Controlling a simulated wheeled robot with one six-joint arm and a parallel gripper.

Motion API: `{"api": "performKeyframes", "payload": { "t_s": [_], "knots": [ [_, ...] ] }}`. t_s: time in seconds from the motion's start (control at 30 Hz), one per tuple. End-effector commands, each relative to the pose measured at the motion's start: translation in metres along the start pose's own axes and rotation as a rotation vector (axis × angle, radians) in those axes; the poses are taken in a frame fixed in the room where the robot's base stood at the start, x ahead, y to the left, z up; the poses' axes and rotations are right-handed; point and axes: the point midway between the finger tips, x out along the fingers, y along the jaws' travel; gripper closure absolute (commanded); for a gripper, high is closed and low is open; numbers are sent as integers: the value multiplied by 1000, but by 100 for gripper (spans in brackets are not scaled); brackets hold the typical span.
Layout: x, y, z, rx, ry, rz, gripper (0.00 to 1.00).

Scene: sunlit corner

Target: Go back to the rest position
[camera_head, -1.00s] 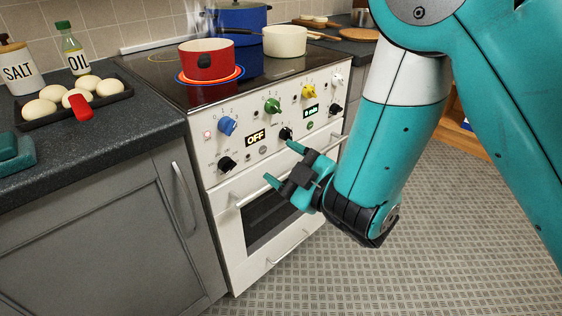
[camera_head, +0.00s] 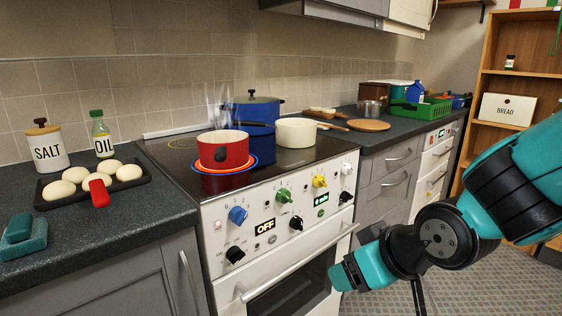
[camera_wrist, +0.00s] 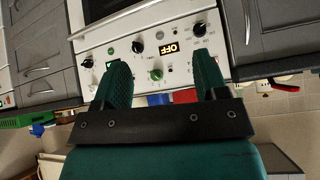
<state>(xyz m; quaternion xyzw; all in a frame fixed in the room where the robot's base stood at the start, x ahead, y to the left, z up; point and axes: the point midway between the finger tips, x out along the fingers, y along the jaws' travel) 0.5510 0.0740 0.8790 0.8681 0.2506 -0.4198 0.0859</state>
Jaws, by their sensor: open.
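My gripper (camera_wrist: 162,88) is open and empty. In the wrist view its two green fingers stand apart, with the stove's control panel beyond them, upside down. In the head view it is at the lower right, in front of the white stove (camera_head: 225,290), partly seen with one finger clear. My arm is folded at the right of the picture. The panel carries blue, green, yellow, black and white knobs, and a display (camera_head: 265,226) reads OFF; it also shows in the wrist view (camera_wrist: 168,48).
A red pot (camera_head: 222,150) on a glowing ring, a blue pot (camera_head: 252,106) and a cream pot (camera_head: 296,132) stand on the hob. Eggs lie on a black tray (camera_head: 70,195) at left. A wooden shelf (camera_head: 480,120) stands at right. Floor shows at lower right.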

Motion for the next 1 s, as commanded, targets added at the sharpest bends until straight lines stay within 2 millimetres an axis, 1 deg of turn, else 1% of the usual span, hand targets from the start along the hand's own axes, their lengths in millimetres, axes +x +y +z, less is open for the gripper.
{"api": "performKeyframes", "payload": {
  "t_s": [0.03, 0.1, 0.3, 0.43, 0.47, 0.5, 0.67, 0.9, 1.0],
  "knots": [
    [-17, -6, 7, 25, -55, -38, 34],
    [-38, -17, 21, 43, -145, -94, 34],
    [-95, -42, 56, 34, -355, -211, 34],
    [-130, -54, 80, -1, -475, -261, 34],
    [-141, -56, 75, -4, -489, -265, 34],
    [-151, -57, 64, -3, -488, -265, 34],
    [-181, -59, 39, -3, -488, -264, 34],
    [-235, -63, -6, -2, -488, -264, 34],
    [-251, -64, -19, -2, -488, -263, 34]
  ]
}}
